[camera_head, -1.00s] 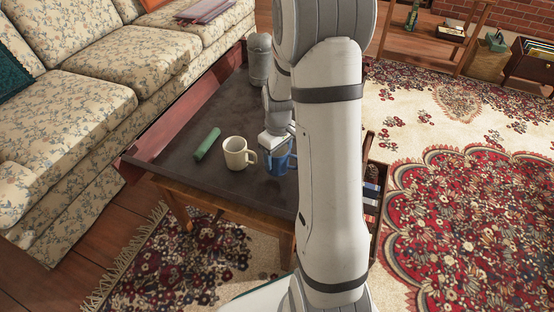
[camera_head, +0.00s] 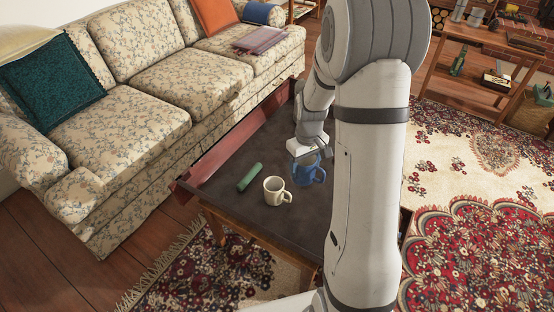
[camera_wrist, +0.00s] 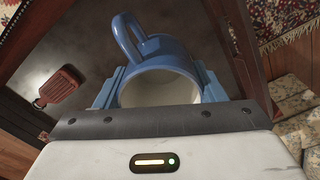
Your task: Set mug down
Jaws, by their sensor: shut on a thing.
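My gripper (camera_head: 304,150) is shut on a blue mug (camera_head: 308,172), which hangs below it over the dark coffee table. In the wrist view the blue mug (camera_wrist: 160,52) sits between the two fingers, its white inside facing the camera and its handle pointing up and left. From the head view I cannot tell for sure whether its base touches the table. A cream mug (camera_head: 274,190) stands upright on the table (camera_head: 237,207), just left of the blue mug and apart from it.
A green cylinder (camera_head: 249,177) lies left of the cream mug. A floral sofa (camera_head: 150,110) runs along the table's far left side. A patterned rug (camera_head: 470,250) is on the right.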

